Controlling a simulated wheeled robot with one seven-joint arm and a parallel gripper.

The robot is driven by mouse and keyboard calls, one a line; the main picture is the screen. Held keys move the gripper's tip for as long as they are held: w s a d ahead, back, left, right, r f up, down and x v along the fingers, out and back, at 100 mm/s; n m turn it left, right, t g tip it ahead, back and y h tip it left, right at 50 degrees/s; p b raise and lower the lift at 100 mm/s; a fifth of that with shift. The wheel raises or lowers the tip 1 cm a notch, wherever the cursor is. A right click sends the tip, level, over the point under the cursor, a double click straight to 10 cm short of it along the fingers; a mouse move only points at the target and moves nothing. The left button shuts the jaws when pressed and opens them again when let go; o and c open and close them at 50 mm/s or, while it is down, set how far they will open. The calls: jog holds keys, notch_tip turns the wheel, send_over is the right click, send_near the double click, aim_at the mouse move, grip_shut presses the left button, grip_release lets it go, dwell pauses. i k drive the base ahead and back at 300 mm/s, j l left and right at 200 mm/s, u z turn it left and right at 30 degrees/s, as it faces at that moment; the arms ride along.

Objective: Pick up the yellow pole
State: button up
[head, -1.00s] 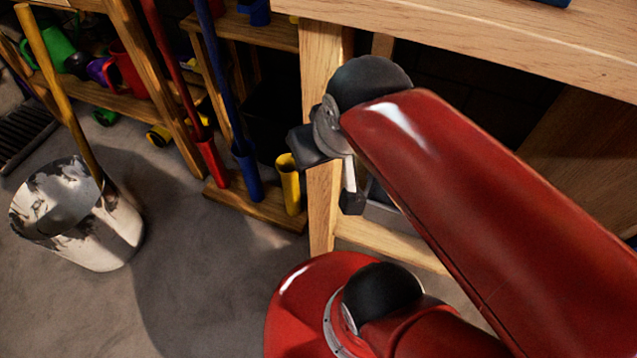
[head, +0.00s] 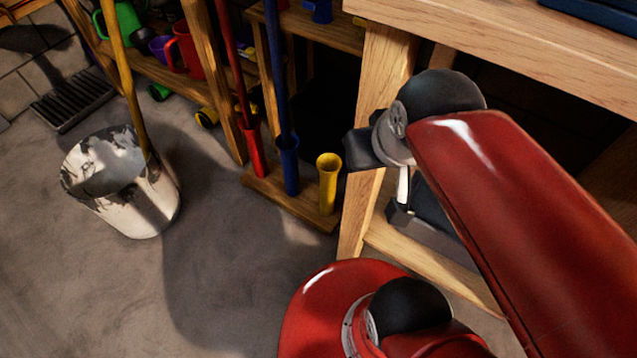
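The yellow pole (head: 126,75) leans in a white bucket (head: 152,205) with dark blotches, at the left of the head view. Its lower end is hidden inside the bucket and its top runs out of the frame. My gripper (head: 379,182) is well to the right of the pole, in front of a wooden bench leg. Its two dark-tipped fingers look spread apart, with nothing seen between them.
A wooden rack holds a red pole (head: 233,75), a blue pole (head: 278,75) and an empty yellow holder (head: 328,180). A workbench (head: 480,40) stands at right. A floor grate (head: 72,100) lies behind the bucket. The floor around the bucket's front is clear.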

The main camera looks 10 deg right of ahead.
aim_at(109, 9)
jog(key=i+j+u, duration=0.1)
jog(key=j+u, duration=0.15)
jog(key=u, duration=0.25)
jog(key=i+j+u, duration=0.1)
jog(key=j+u, duration=0.15)
jog(key=u, duration=0.2)
jog(key=i+j+u, duration=0.15)
jog(key=u, duration=0.35)
